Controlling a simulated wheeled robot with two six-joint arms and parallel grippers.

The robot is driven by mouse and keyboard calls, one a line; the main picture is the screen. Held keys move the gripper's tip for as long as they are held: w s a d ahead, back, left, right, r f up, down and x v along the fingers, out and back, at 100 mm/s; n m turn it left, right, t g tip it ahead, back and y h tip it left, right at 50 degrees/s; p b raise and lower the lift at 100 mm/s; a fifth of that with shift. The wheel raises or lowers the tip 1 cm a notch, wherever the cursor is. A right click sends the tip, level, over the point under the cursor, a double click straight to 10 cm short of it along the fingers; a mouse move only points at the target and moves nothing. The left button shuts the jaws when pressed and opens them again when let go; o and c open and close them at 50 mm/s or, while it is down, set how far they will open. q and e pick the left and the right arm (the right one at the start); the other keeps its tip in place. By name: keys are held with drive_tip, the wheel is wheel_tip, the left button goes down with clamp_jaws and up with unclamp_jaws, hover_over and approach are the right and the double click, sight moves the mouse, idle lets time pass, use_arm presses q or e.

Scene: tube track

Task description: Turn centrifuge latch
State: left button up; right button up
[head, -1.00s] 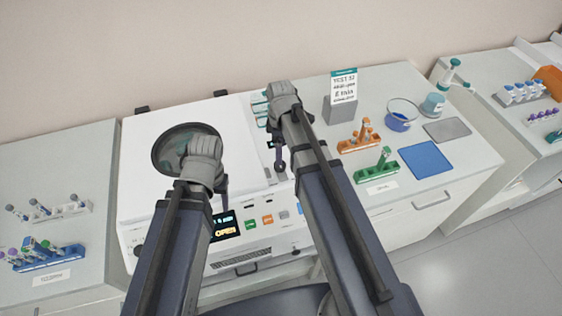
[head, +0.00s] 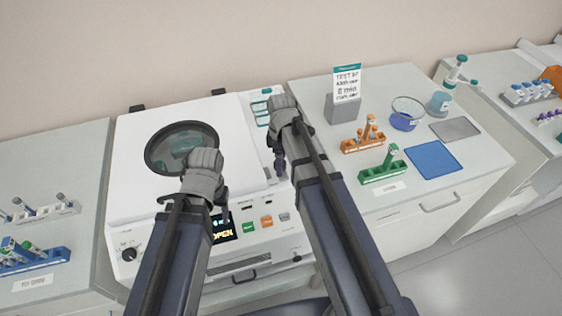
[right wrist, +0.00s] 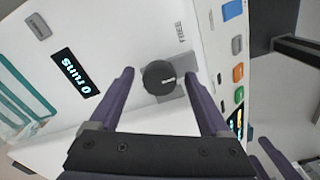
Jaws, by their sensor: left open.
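The white centrifuge (head: 150,200) stands in the middle of the head view, its lid down with a round dark-rimmed window (head: 160,152). Its small display reads OPEN. The latch, a round black knob (right wrist: 159,77), shows in the right wrist view on a grey plate near the label FREE. My right gripper (right wrist: 160,72) is open, one finger on each side of the knob, with gaps visible on both sides. In the head view my right gripper (head: 279,160) is over the centrifuge's right part, hiding the knob. My left gripper (head: 223,196) is open and empty above the centrifuge's front edge.
A "0 runs" display (right wrist: 76,73) is beside the latch. Buttons (head: 266,222) line the front panel. Tube racks stand at far left.

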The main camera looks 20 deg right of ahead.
clamp_jaws()
idle(0.4)
drive_tip(key=m, duration=0.8)
drive_tip(key=shift+s+a+m, duration=0.1)
drive_tip(key=shift+m, duration=0.2)
drive_tip(key=m, duration=0.4)
drive_tip(key=shift+m, duration=0.3)
drive_tip(key=shift+a+m, duration=0.15)
drive_tip(key=shift+m, duration=2.15)
